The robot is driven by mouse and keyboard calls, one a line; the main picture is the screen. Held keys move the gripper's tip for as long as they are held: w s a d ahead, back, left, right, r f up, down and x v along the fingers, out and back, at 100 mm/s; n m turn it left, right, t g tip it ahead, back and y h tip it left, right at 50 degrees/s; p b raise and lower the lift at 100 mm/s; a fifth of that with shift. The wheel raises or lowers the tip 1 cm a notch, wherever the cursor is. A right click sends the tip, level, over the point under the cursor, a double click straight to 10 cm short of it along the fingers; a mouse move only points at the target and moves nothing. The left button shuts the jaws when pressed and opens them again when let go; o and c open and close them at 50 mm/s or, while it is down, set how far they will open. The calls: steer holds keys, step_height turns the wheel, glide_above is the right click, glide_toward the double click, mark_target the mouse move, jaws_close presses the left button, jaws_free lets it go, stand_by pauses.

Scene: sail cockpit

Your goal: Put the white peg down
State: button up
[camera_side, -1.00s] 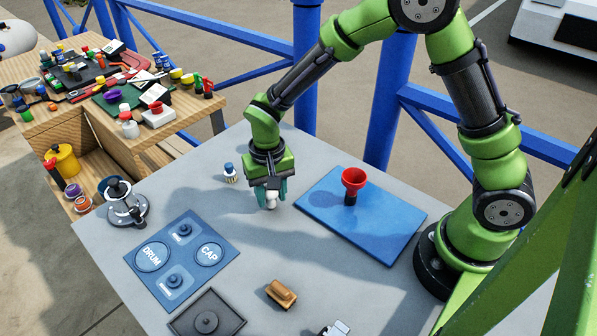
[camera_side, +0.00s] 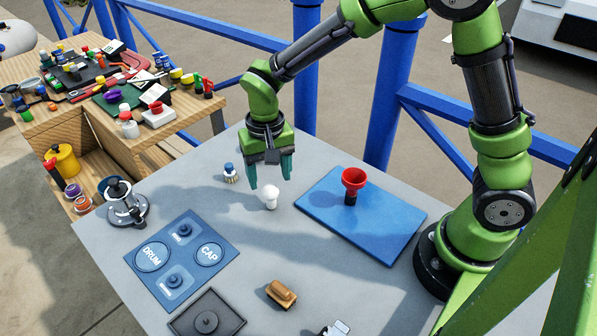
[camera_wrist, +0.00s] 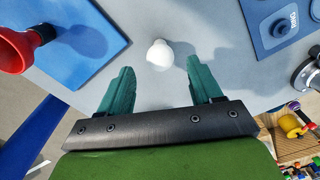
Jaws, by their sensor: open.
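The white peg (camera_side: 270,196) stands upright on the grey table, with a rounded top on a narrower base. My gripper (camera_side: 270,182) is open and empty, its two teal fingers just above and behind the peg in the side view. In the wrist view the white peg (camera_wrist: 160,55) lies beyond the gap between the open fingertips of my gripper (camera_wrist: 165,78), apart from both. Nothing is held.
A red funnel-shaped piece (camera_side: 353,180) stands on a blue mat (camera_side: 390,225) to the right. A small blue-capped piece (camera_side: 230,172) is to the left. A blue labelled panel (camera_side: 182,258), a dark tray (camera_side: 207,315) and a wooden block (camera_side: 281,294) lie in front.

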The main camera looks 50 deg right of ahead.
mark_target(271, 186)
steer(key=s+d+r+t+y, duration=0.1)
steer(key=s+d+r, duration=0.15)
steer(key=r, duration=0.45)
steer(key=s+d+r+t, duration=0.2)
steer(key=s+r, duration=0.1)
steer(key=r, duration=0.4)
steer(key=s+d+r+n+t+y, duration=0.1)
steer(key=s+d+t, duration=0.3)
steer(key=s, duration=0.5)
steer(key=shift+s+r, duration=0.2)
steer(key=shift+r, duration=0.5)
steer(key=shift+d, duration=0.1)
